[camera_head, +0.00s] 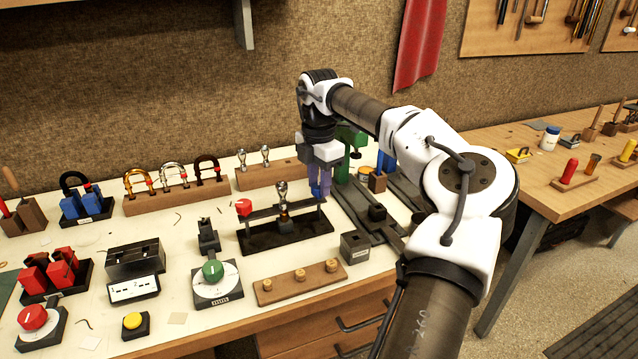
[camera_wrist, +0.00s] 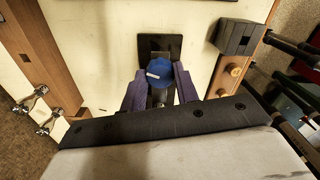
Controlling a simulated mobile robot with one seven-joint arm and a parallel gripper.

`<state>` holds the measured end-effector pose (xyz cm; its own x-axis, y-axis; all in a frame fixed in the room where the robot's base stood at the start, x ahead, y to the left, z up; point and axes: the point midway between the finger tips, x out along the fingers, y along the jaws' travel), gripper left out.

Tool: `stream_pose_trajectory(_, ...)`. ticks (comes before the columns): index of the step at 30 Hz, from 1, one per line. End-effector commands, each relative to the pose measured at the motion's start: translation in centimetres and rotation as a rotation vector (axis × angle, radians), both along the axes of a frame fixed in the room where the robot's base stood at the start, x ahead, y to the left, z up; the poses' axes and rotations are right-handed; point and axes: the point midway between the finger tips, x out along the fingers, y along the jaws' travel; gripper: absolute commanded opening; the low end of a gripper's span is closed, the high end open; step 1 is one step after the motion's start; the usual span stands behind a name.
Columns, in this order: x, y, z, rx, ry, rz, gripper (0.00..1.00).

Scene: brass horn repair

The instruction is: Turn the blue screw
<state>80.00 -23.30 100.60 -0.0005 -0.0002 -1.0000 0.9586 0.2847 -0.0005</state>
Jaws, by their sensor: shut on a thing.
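The blue screw (camera_wrist: 158,72) shows in the wrist view as a round blue head with a short white mark on its left side. The purple fingers of my gripper (camera_wrist: 160,90) stand on both sides of it and are shut on it. In the head view my gripper (camera_head: 320,186) is at the right end of a black stand (camera_head: 285,236) that carries a red knob (camera_head: 244,207) at its left end. I cannot make out the blue screw in the head view, where the gripper hides it.
A green vise-like tool (camera_head: 350,143) stands close behind and right of the gripper. A dark open box (camera_head: 355,247) and a wooden strip with brass pegs (camera_head: 298,284) lie in front. A wooden block with chrome pieces (camera_head: 268,175) is behind. Dials and locks crowd the left.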

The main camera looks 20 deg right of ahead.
Motion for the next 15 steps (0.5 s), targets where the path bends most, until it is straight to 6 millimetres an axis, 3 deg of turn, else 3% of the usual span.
stream_pose_trajectory(15, -0.02, 0.06, -0.02, 0.001, 0.000, -0.314, 0.07)
